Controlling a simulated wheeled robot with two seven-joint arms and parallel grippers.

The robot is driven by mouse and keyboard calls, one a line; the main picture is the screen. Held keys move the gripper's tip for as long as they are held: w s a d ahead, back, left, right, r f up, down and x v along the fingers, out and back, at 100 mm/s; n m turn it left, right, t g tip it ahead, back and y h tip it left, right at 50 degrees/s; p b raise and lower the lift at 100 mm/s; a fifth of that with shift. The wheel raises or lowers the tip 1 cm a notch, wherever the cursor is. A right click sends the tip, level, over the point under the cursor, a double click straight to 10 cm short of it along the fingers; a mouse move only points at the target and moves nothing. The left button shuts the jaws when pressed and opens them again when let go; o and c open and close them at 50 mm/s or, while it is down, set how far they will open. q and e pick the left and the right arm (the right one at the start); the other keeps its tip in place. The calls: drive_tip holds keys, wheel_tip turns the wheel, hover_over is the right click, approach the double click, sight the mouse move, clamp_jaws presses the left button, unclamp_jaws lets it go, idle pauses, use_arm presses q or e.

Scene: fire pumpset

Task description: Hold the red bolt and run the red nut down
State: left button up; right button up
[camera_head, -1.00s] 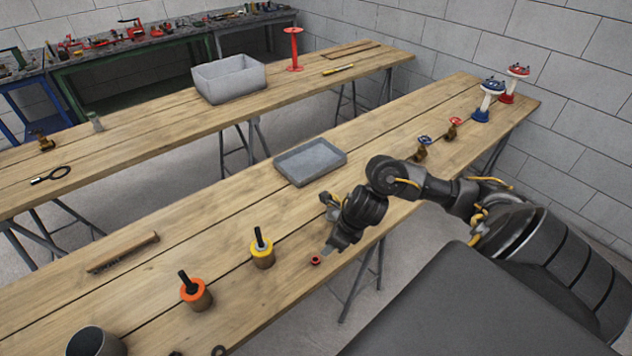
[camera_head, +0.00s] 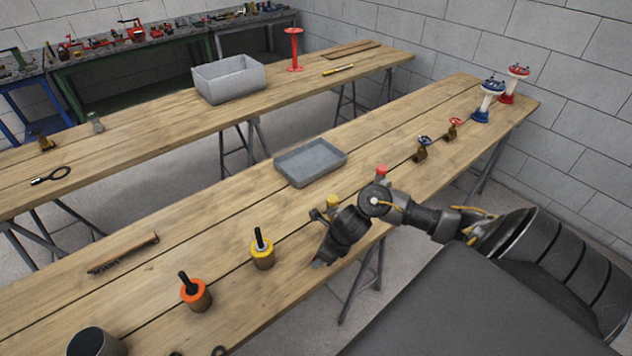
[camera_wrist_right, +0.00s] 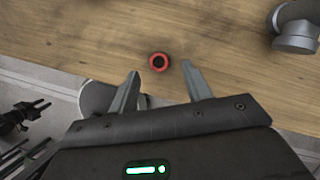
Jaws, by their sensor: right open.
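The red nut (camera_wrist_right: 158,62) lies flat on the wooden bench, its dark hole facing up. In the right wrist view it is just beyond and between my right fingertips (camera_wrist_right: 160,72), which are spread apart with nothing between them. In the head view my right gripper (camera_head: 321,260) is low over the bench's front edge and hides the nut. A red-topped piece (camera_head: 381,170) shows behind my right arm. It may be the red bolt, but its lower part is hidden.
A yellow-topped piece (camera_head: 333,201) stands behind my right wrist. Yellow-ringed (camera_head: 262,250) and orange-ringed (camera_head: 195,294) cylinders stand to the left. A grey tray (camera_head: 310,161) sits farther back, with valves (camera_head: 421,150) to its right. The bench middle is mostly clear.

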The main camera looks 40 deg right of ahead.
drive_tip(key=shift+x, duration=1.65)
drive_tip(key=shift+c, duration=0.4)
drive_tip(key=c, duration=1)
